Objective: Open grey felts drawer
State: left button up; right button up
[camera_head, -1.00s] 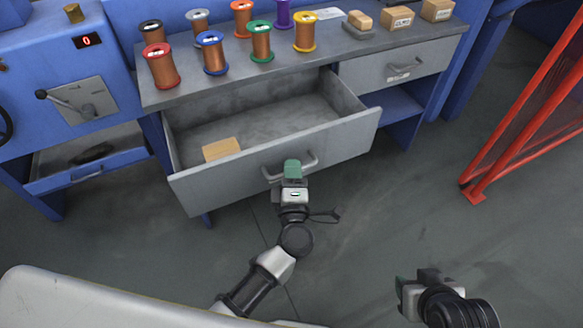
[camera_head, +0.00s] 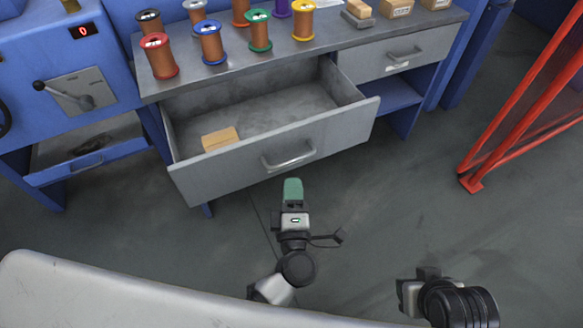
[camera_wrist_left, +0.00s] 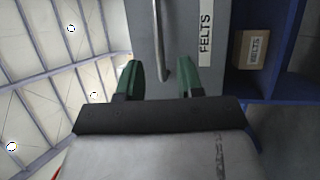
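The grey felts drawer (camera_head: 250,168) is pulled well out of the bench in the head view. Its bar handle (camera_head: 288,155) is on the drawer front, and a small tan box (camera_head: 220,139) lies inside. My left gripper (camera_head: 293,188) is just in front of the drawer, apart from the handle. In the left wrist view its two green fingers (camera_wrist_left: 158,82) are spread, with the handle (camera_wrist_left: 161,45) beyond and between them and a FELTS label (camera_wrist_left: 206,35) on the front. My right gripper (camera_head: 408,293) is low at the right, and its fingers cannot be made out.
Several wire spools (camera_head: 211,42) and boxes (camera_head: 397,7) stand on the benchtop (camera_head: 345,45). A second grey drawer (camera_head: 400,55) is shut at the right. A red frame (camera_head: 530,110) stands far right. The floor (camera_head: 390,200) before the bench is clear.

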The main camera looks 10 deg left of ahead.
pick_arm(q)
jog(key=shift+v, duration=1.6)
pick_arm(e)
jog(key=shift+s+d+g, duration=0.1)
jog(key=shift+s+g, duration=0.2)
jog(key=shift+s, duration=0.1)
